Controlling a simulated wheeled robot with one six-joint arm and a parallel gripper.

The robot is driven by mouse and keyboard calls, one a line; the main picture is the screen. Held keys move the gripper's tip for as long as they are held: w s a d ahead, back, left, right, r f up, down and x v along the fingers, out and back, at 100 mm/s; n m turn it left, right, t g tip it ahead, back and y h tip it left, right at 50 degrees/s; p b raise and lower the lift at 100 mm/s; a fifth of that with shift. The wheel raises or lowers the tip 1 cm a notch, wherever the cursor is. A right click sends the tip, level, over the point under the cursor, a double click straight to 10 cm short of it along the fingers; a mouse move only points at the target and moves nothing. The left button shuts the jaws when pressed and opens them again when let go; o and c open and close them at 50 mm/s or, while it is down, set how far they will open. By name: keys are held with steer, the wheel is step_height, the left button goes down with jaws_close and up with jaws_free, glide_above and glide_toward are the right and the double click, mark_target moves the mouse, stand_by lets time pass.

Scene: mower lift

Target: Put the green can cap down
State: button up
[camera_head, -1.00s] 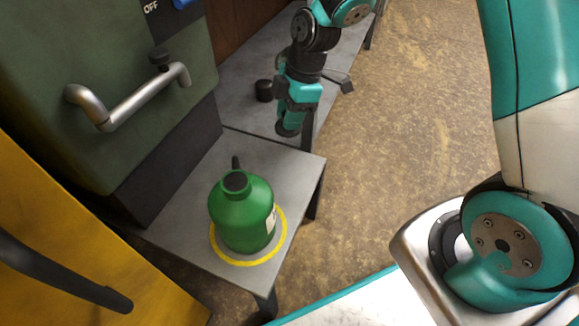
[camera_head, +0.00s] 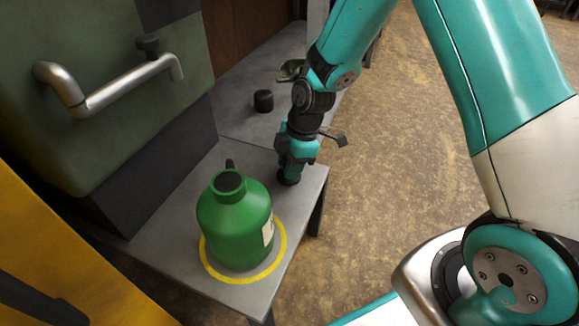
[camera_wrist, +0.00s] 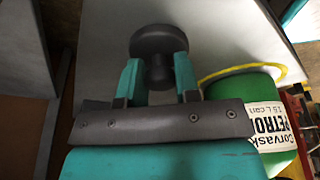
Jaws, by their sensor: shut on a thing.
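The green can (camera_head: 237,225) stands upright on the near grey table, inside a yellow ring, with a dark opening at its top. In the wrist view part of the can (camera_wrist: 238,88) and its petrol label show at the right. My gripper (camera_head: 289,170) points down over the table's far right corner, beyond the can. It is shut on a dark round cap (camera_wrist: 160,42), held between the two teal fingers in the wrist view. The cap is at or just above the tabletop; I cannot tell whether it touches.
A small black knob-like piece (camera_head: 263,100) sits on the far grey table. A green machine with a silver handle (camera_head: 118,87) stands at the left, beside a yellow panel (camera_head: 60,235). The near table is bare around the ring (camera_head: 209,267).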

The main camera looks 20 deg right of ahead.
steer(key=shift+f, duration=0.15)
steer(key=o, duration=0.9)
steer(key=p+v, duration=0.8)
steer(key=v, duration=0.4)
steer(key=s+a+r+m, duration=0.4)
steer(key=s+r+m, duration=0.1)
steer(key=s+r, duration=0.4)
steer(key=s+a+r+m+y, duration=0.1)
steer(key=s+a+r+m, duration=0.3)
steer(key=s+r, duration=0.5)
steer(key=s+m, duration=0.1)
steer(key=s, duration=0.3)
steer(key=shift+r+m+b, duration=0.3)
steer(key=shift+r+m, duration=0.1)
